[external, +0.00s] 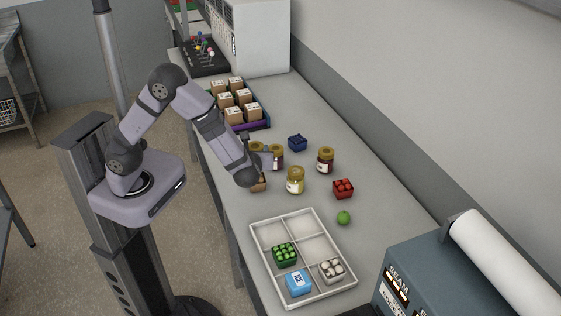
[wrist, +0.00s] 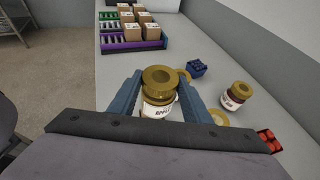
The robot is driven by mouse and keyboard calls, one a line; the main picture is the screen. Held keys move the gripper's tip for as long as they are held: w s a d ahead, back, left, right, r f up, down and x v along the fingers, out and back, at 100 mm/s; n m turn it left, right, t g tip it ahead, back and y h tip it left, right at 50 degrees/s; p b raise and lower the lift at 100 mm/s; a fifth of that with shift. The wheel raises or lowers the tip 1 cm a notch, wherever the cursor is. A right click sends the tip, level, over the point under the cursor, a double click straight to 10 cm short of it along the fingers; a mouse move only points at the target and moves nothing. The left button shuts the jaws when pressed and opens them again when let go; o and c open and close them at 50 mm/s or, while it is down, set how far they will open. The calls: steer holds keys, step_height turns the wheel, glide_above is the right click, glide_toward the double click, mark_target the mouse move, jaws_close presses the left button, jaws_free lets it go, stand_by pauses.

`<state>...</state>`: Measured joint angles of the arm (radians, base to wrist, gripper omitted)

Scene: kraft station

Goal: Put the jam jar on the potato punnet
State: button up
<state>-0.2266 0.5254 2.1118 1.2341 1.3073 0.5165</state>
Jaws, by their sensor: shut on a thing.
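My gripper (wrist: 157,97) is shut on a gold-lidded jar (wrist: 158,84) whose white label seems to read "APPLE". In the external view my gripper (external: 265,155) is among gold-lidded jars, its hold partly hidden by the wrist. A dark red jar with a gold lid, which looks like the jam jar (external: 326,160), stands apart to the right; it also shows in the wrist view (wrist: 236,96). A brown punnet, probably the potato punnet (external: 259,185), is just below my wrist in the external view, mostly hidden. I cannot tell whether the held jar touches the counter.
A pale yellow jar (external: 295,181) stands close by on the right. A blue punnet (external: 297,143), a red punnet (external: 343,188) and a green fruit (external: 344,217) sit around. A divided white tray (external: 255,243) holds punnets and a blue packet. A crate of boxes (external: 249,127) is beyond.

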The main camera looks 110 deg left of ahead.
steer(key=shift+f+p, duration=0.4)
steer(key=shift+f, duration=1.65)
steer(key=shift+f, duration=0.1)
steer(key=shift+f, duration=0.1)
steer(key=o, duration=1.4)
steer(key=shift+c, duration=0.2)
steer(key=shift+r, duration=0.25)
steer(key=shift+w+d, duration=0.15)
steer(key=shift+d, duration=0.15)
steer(key=b+v, duration=0.3)
steer(key=v, duration=0.8)
steer(key=shift+r, duration=0.2)
